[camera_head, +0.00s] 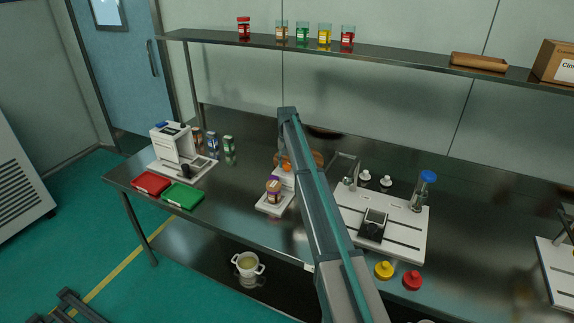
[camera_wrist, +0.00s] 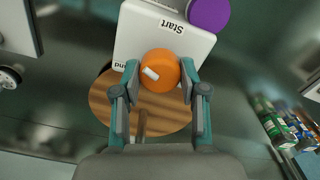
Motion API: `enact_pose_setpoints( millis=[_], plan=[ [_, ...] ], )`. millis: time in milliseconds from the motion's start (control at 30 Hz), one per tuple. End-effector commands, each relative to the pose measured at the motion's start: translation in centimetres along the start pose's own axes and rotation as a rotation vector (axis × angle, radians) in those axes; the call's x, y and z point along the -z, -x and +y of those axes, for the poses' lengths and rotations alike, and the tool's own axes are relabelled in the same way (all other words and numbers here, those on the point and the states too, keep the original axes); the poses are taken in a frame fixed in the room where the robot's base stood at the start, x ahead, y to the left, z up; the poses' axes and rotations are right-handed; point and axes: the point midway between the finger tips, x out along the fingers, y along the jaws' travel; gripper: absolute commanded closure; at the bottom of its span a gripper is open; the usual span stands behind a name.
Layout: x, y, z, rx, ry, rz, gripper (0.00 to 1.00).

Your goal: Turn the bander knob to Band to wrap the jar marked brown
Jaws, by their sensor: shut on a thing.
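The bander is a white unit (camera_head: 268,207) left of my arm in the head view. A jar (camera_head: 273,187) with brownish and purple colouring stands on its front. In the wrist view the bander's white face (camera_wrist: 135,32) carries an orange knob (camera_wrist: 162,84). My gripper (camera_wrist: 160,90) is shut on the knob, one finger on each side. The knob's white mark lies on its left part. A "Start" label (camera_wrist: 172,26) is above the knob; a partly hidden label ending in "nd" (camera_wrist: 119,65) is at its left. A purple round part (camera_wrist: 208,12) shows at the top.
A round wooden board (camera_wrist: 110,105) lies beside the bander. A white machine (camera_head: 174,147) with small jars and red (camera_head: 151,183) and green (camera_head: 183,195) trays is left. A white station (camera_head: 400,225) with a black device is right. Coloured jars stand on the shelf (camera_head: 390,56).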

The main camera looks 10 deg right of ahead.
Motion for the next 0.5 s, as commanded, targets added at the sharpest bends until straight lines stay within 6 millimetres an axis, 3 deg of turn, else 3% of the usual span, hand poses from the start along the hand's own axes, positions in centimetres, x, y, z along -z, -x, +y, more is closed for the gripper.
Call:
enact_pose_setpoints(
  millis=[500],
  plan=[
    [0.06, -0.02, -0.02, 0.001, 0.49, 0.002, 0.92]
  ],
)
